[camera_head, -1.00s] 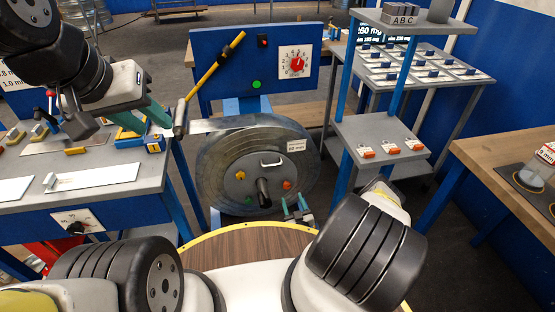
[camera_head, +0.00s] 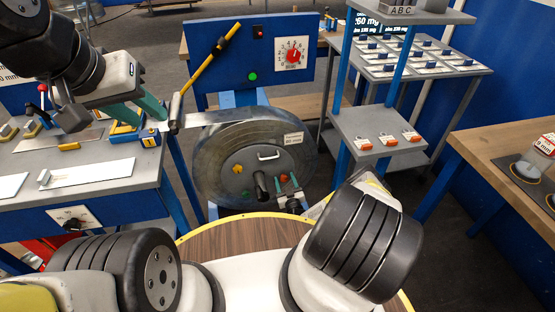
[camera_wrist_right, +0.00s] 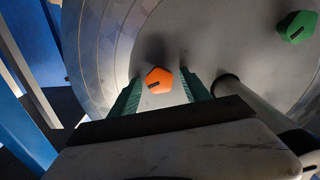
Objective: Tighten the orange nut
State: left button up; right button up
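The orange nut (camera_head: 283,178) is on the right side of the grey hub of the spiral duct machine's drum. In the right wrist view the orange nut (camera_wrist_right: 158,80) shows between the two green fingers of my right gripper (camera_wrist_right: 161,92), with a gap on each side. That gripper (camera_head: 289,187) faces the drum and is open; whether its tips reach past the nut is unclear. My left gripper (camera_head: 155,122) is at the left end of the metal strip (camera_head: 215,119), by the roller. Its fingers look spaced apart; whether they grip the strip is unclear.
A green nut (camera_wrist_right: 296,27), a yellow nut (camera_head: 238,168) and a black crank handle (camera_head: 261,185) are close by on the hub. A blue panel with a red dial (camera_head: 292,53) stands behind. A shelf with orange clips (camera_head: 388,138) is to the right.

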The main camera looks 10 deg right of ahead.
grip_shut()
jog(key=shift+m, duration=0.3)
jog(key=m, duration=0.4)
jog(key=shift+d+m, duration=0.1)
jog(key=shift+m, duration=0.2)
jog(key=m, duration=0.5)
jog(key=shift+d+f+m, duration=0.1)
jog(key=shift+m, duration=0.2)
jog(key=m, duration=0.5)
jog(key=shift+f, duration=0.1)
jog(key=shift+f+m, duration=0.1)
jog(key=shift+m, duration=2.6)
jog(key=shift+s, duration=0.1)
